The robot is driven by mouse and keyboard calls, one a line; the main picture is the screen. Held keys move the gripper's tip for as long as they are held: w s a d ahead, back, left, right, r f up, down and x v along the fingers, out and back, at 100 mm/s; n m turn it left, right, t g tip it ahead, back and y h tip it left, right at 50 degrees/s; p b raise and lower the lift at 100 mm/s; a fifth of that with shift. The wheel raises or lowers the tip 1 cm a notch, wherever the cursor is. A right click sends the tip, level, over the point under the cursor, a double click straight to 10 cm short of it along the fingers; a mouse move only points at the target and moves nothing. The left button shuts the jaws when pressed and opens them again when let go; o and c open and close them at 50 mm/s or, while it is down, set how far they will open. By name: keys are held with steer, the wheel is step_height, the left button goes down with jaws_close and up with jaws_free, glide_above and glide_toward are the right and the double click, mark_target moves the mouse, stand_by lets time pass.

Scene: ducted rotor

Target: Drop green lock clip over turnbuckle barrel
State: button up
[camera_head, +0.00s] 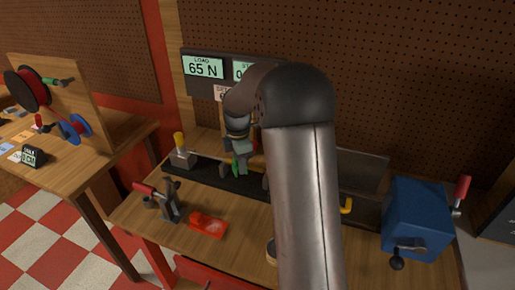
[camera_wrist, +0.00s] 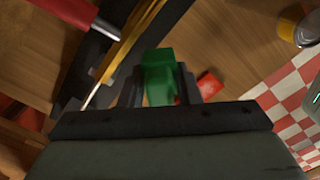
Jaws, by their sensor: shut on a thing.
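The green lock clip (camera_wrist: 160,75) is between the fingers of my gripper (camera_wrist: 160,88) in the wrist view. My gripper is shut on it. In the head view the clip (camera_head: 240,163) shows as a small green piece at my gripper (camera_head: 238,168), above the dark strip on the bench. A thin rod with a yellow length (camera_wrist: 118,48) runs diagonally just left of the clip in the wrist view, apart from it in the picture. I cannot tell whether this is the turnbuckle. In the head view my arm hides much of the middle of the bench.
A red tray (camera_head: 207,225) and a red-handled clamp (camera_head: 160,198) stand at the bench's front left. A block with a yellow knob (camera_head: 181,155) is behind them. A blue box with a crank (camera_head: 415,222) stands at right. A display reading 65 N (camera_head: 203,68) hangs behind.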

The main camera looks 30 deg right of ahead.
steer(key=d+r+n, duration=0.1)
steer(key=n, duration=0.1)
steer(key=d+r+n+b, duration=0.1)
steer(key=d+r+n, duration=0.1)
steer(key=n, duration=0.1)
steer(key=d+r+n+b, duration=0.1)
steer(key=d+r+n, duration=0.1)
steer(key=shift+w+d+n, duration=0.2)
steer(key=shift+n, duration=0.2)
steer(key=shift+d+r+n, duration=0.35)
steer(key=shift+r+n, duration=0.2)
steer(key=shift+n, duration=0.15)
steer(key=shift+r, duration=0.1)
